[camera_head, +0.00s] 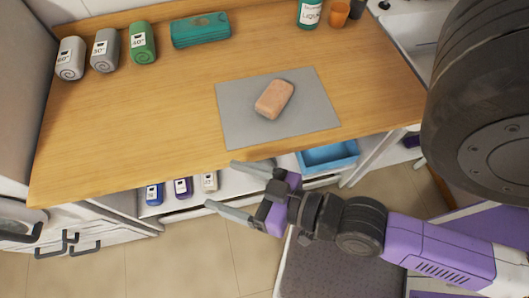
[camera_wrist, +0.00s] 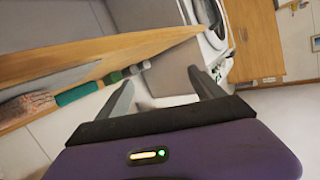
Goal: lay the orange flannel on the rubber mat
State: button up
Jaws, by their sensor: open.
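A salmon-orange block-like bundle (camera_head: 274,99), which looks like the folded orange flannel, lies on the grey rubber mat (camera_head: 235,112), right of the mat's middle. The mat lies flat near the front edge of the wooden counter. My gripper (camera_head: 240,189) is open and empty, just off the counter's front edge, with its fingers pointing left. It is apart from the bundle and the mat. In the wrist view the open fingers (camera_wrist: 160,76) have nothing between them. The mat (camera_wrist: 50,78) and the brownish-orange bundle (camera_wrist: 25,108) show at the left there.
Grey and green rolls (camera_head: 143,43) with number labels and a teal folded stack (camera_head: 200,30) stand at the back left. A teal bottle (camera_head: 310,12) and orange cup (camera_head: 339,13) are at the back right. A blue bin (camera_head: 328,157) sits below. The counter's left-front is clear.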

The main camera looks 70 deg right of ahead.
jog(key=s+d+n+y, duration=0.1)
jog(key=s+n, duration=0.2)
jog(key=s, duration=0.5)
jog(key=shift+d+r, duration=0.3)
jog(key=shift+r, duration=0.1)
dwell(0.6)
